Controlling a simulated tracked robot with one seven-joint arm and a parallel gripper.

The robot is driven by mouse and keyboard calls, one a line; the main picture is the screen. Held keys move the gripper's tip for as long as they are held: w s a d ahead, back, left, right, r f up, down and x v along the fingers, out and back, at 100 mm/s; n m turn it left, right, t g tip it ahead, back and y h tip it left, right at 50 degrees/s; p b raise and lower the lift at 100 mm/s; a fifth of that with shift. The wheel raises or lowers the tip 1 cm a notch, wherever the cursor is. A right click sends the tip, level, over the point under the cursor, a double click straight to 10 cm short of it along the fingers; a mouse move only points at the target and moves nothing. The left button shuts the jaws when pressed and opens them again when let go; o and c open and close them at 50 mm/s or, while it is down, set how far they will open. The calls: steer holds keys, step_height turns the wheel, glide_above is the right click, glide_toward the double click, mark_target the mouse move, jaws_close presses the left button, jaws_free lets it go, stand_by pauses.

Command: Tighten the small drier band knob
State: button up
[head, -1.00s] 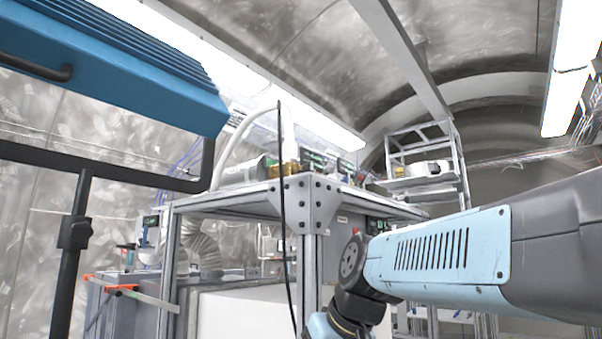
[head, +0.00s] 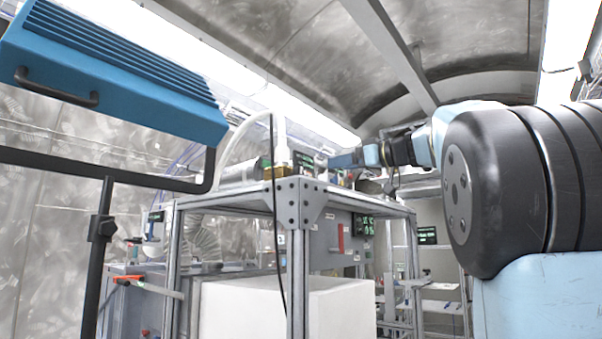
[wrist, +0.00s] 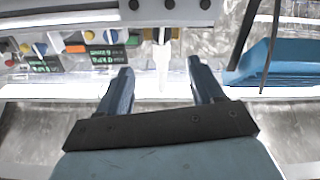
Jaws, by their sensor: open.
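My gripper (head: 343,160) reaches over the top of the metal frame bench in the head view. In the wrist view my gripper (wrist: 159,72) is open, its two blue fingers apart and nothing held between them. A white upright tube with a brass-coloured fitting (wrist: 162,36) shows between and beyond the fingertips. Several small coloured knobs, such as a blue knob (wrist: 40,48) and a yellow one (wrist: 70,20), sit in a row at upper left with small green displays. I cannot tell which is the small drier band knob.
The metal frame bench (head: 300,205) carries the equipment, with a white block (head: 255,305) beneath its top. A blue ribbed lamp housing (head: 110,75) on a black stand is at left. A black cable (head: 274,230) hangs down past the bench corner.

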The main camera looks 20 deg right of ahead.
mark_target(301, 172)
steer(key=x, duration=1.3)
steer(key=shift+a+f, duration=0.1)
steer(key=shift+a, duration=0.25)
steer(key=c, duration=1.1)
steer(key=shift+o, duration=0.2)
steer(key=shift+w+m, duration=0.1)
steer(key=shift+m, duration=2.2)
steer(key=shift+d, duration=0.1)
steer(key=o, duration=1.1)
steer(key=shift+c, duration=0.2)
